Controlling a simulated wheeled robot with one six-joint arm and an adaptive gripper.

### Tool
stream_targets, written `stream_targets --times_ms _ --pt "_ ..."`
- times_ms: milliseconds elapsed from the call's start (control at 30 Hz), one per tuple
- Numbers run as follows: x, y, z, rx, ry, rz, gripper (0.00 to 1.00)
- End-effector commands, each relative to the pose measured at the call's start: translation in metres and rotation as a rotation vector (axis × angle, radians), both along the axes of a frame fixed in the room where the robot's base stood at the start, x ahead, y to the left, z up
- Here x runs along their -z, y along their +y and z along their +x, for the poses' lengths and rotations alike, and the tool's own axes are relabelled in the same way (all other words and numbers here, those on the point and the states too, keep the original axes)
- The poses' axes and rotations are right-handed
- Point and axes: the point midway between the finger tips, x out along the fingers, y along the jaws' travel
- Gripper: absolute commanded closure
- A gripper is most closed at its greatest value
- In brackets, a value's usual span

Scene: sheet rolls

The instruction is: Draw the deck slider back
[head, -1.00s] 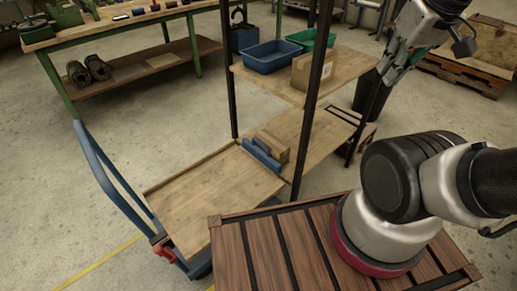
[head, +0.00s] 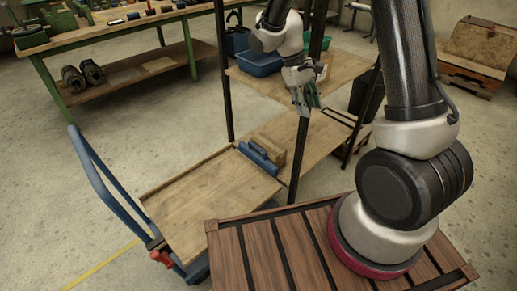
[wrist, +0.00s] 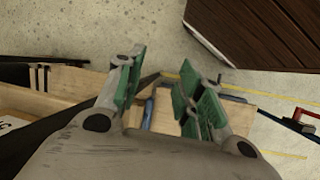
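The deck slider (head: 259,158) is a blue bar with a raised handle. It lies across the far end of the cart's wooden deck (head: 190,205), where the deck meets the rack's lower shelf. A small brown box (head: 271,145) sits right behind it. My gripper (head: 305,108) hangs in front of the rack's upper shelf, above and to the right of the slider, apart from it. In the wrist view my gripper (wrist: 158,82) is open, its green-padded fingers spread with nothing held. A thin blue strip of the slider (wrist: 149,112) shows between the fingers, mostly hidden.
The rack's dark posts (head: 303,150) stand close to my gripper. Its upper shelf (head: 340,85) carries a blue bin (head: 258,64). The cart has a blue push handle (head: 100,175) and a red part (head: 162,258) at its near corner. A green workbench (head: 120,40) stands behind.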

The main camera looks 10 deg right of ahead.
Motion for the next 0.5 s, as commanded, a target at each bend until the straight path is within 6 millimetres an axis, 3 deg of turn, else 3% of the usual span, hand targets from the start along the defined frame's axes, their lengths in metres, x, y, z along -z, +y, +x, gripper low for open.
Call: stream_targets --times_ms 33,200,500 --pt "0.026 0.005 0.015 -0.03 0.024 -0.03 0.63" --pt "0.117 0.021 0.066 -0.128 0.049 -0.127 0.63" --pt "0.291 0.055 0.132 -0.292 -0.019 -0.243 0.63"
